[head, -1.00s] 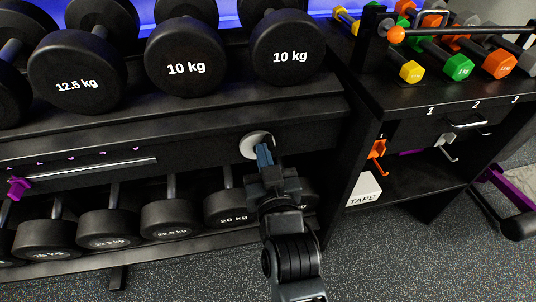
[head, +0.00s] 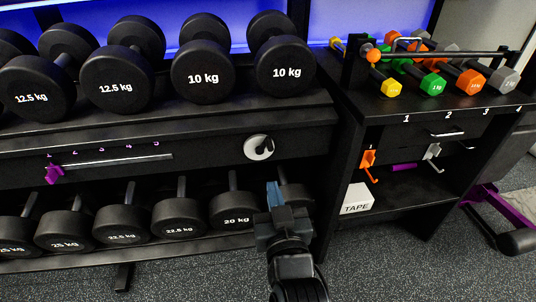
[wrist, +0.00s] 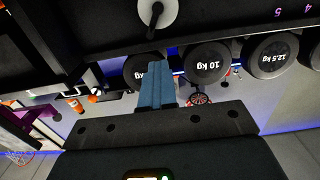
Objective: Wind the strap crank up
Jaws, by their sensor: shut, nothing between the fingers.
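A round pale disc with a dark knob or handle on it, which looks like the strap crank (head: 258,147), sits on the front rail of the dumbbell rack. It also shows upside down at the top of the wrist view (wrist: 168,10). A purple pointer (head: 53,173) is at the 1 end of a slotted scale marked 1 to 5, left on the same rail. My gripper (head: 274,194) is below and slightly right of the crank in the head view, in front of the lower dumbbells. Its blue fingers (wrist: 155,85) are together and empty, apart from the crank.
Dumbbells (head: 203,75) fill the rack's upper and lower shelves. At right, a black cabinet (head: 420,106) bears small coloured dumbbells, with hooks and a white TAPE box (head: 357,199) below. A purple-framed machine (head: 500,215) stands farther right. Speckled floor is clear in front.

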